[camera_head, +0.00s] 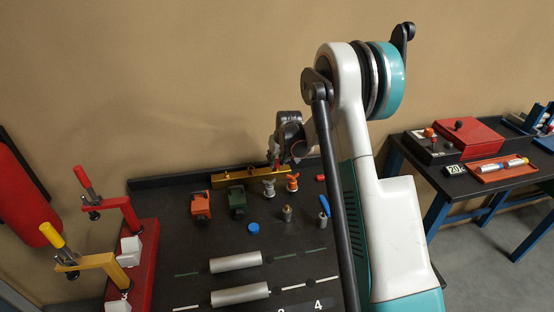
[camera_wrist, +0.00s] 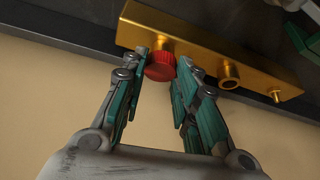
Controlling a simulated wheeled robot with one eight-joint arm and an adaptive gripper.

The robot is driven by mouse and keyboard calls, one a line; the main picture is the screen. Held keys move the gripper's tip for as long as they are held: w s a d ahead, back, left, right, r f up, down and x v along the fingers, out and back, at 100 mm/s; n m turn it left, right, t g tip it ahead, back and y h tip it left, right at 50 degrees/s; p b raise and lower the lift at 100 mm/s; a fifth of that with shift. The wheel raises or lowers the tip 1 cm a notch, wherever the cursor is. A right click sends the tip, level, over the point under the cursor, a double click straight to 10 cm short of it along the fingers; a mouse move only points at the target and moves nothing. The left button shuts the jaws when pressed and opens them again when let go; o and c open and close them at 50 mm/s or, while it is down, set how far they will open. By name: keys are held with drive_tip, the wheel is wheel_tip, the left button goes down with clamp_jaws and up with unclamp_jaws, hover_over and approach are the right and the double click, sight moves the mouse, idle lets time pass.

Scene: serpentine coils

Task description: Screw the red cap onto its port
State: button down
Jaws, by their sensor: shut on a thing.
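The ribbed red cap (camera_wrist: 159,70) sits between the fingertips of my gripper (camera_wrist: 164,61) in the wrist view. My gripper is shut on the cap. The cap is against or just in front of a port on the golden block (camera_wrist: 208,58), in line with it; I cannot tell whether the threads have engaged. In the head view the block (camera_head: 225,179) lies along the back of the dark bench. My gripper (camera_head: 277,164) is at the block's right part there, and my arm hides some of that area.
The block also has an open port (camera_wrist: 229,77) and a small stub (camera_wrist: 277,97) to the right. Red and yellow toggle clamps (camera_head: 100,262) stand at left.

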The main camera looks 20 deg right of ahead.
drive_tip(key=shift+f, duration=0.1)
idle(0.3)
drive_tip(key=shift+f+b, duration=0.35)
drive_tip(key=shift+b, duration=0.1)
drive_tip(key=shift+f+b, duration=0.15)
drive_tip(key=shift+b, duration=0.3)
idle(1.0)
idle(0.5)
drive_tip(key=shift+a+m+h+b, duration=0.1)
drive_tip(key=shift+m+h+b, duration=0.35)
drive_tip(key=shift+m, duration=0.55)
drive_tip(key=shift+m+h, duration=0.25)
drive_tip(key=shift+m, duration=0.35)
